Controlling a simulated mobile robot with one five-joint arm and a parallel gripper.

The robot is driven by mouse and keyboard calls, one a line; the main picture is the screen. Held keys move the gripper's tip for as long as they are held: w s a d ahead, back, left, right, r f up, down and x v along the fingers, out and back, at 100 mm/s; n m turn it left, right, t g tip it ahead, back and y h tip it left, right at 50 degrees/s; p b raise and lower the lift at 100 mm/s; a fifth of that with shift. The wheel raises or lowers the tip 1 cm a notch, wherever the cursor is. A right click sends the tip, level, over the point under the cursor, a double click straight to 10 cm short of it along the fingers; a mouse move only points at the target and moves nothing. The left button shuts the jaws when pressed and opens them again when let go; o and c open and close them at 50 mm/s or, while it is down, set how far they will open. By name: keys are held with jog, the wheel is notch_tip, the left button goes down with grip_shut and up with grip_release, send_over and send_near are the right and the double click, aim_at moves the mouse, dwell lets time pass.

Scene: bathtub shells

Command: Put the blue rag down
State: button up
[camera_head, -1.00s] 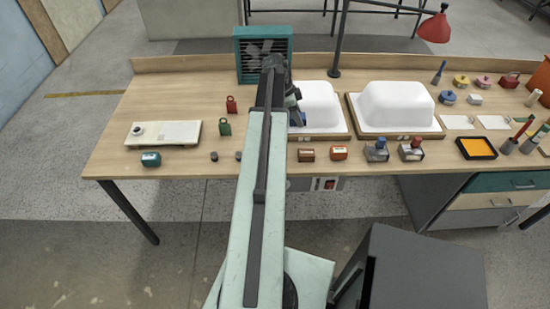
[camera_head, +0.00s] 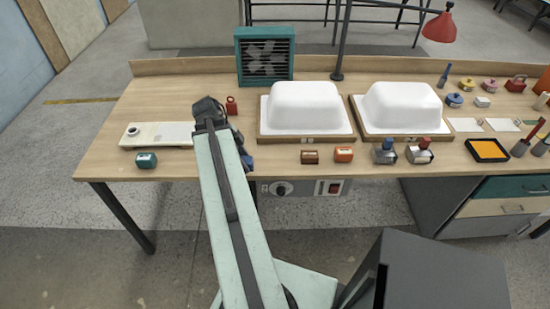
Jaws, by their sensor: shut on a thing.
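My gripper (camera_head: 240,146) is at the end of my arm, left of the left white tub shell and over the front part of the bench. It is shut on the blue rag (camera_head: 247,162), a small dark blue patch just below the jaws. My arm hides part of both. I cannot tell whether the rag touches the bench top.
Two white tub shells (camera_head: 303,107) (camera_head: 402,107) sit on wooden boards. A red weight (camera_head: 231,105) stands behind my gripper.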

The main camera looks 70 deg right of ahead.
jog(key=b, duration=0.1)
send_over(279, 161)
jog(key=w+a, duration=0.1)
jog(key=w, duration=0.1)
jog(key=shift+f, duration=0.6)
jog(key=shift+s+d+f, duration=0.15)
jog(key=shift+s+d, duration=0.2)
jog(key=shift+d, duration=0.15)
notch_tip(279, 161, down, 4)
jog(key=b, duration=0.4)
jog(key=shift+a+r, duration=0.15)
jog(key=shift+r, duration=0.25)
jog(key=shift+f, duration=0.15)
jog(key=o, duration=1.2)
